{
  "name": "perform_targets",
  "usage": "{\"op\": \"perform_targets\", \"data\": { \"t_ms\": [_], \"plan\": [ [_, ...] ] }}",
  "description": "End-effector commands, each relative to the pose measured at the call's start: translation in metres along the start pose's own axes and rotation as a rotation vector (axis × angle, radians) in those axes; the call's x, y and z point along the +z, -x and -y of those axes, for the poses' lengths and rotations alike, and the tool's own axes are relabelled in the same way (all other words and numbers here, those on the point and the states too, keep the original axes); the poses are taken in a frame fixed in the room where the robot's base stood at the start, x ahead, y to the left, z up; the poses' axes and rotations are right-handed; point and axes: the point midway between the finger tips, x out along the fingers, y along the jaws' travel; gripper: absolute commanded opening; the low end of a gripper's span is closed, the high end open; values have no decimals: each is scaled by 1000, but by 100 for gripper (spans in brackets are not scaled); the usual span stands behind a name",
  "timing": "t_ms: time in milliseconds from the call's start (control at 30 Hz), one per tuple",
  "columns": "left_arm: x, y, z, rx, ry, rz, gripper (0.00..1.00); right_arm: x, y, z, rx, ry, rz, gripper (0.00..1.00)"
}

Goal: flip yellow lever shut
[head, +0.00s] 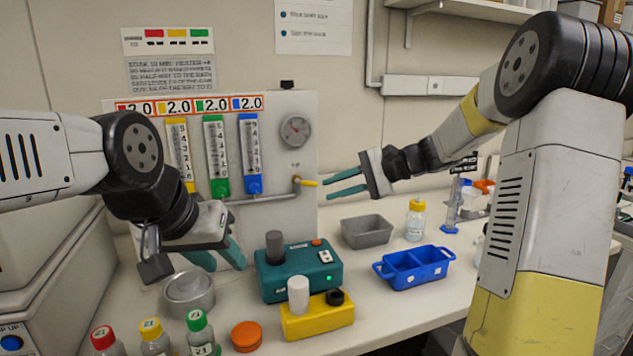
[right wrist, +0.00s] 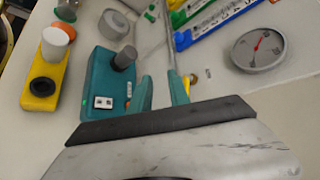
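The yellow lever (head: 308,183) sticks out to the right, roughly level, from a small brass valve at the end of the grey pipe (head: 265,198) on the panel. My right gripper (head: 327,189) is just to the right of the lever. Its teal fingers point left, apart and empty, with the upper fingertip close to the lever's tip; I cannot tell whether they touch.
The panel carries yellow, green and blue flow tubes (head: 215,158) and a round gauge (head: 295,130). Below stand a teal stirrer box (head: 300,280), a yellow block (head: 318,318), a grey tray (head: 366,232) and a blue tray (head: 415,268). Capped bottles stand at front left.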

Motion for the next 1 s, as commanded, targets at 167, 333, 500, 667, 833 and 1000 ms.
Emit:
{"op": "perform_targets", "data": {
  "t_ms": [167, 333, 500, 667, 833, 1000],
  "plan": [
    [0, 0, 0, 0, 0, 0, 36, -49, -3, 16, -156, -117, 41, 22],
    [0, 0, 0, 0, 0, 0, 36, -61, -6, 22, -204, -146, 53, 22],
    [0, 0, 0, 0, 0, 0, 36, -59, -29, 26, -203, -145, 55, 22],
    [0, 0, 0, 0, 0, 0, 36, -58, -55, 32, -202, -145, 54, 22],
    [0, 0, 0, 0, 0, 0, 36, -58, -73, 35, -202, -146, 52, 22],
    [0, 0, 0, 0, 0, 0, 36, -58, -79, 37, -202, -145, 51, 22]
  ]
}}
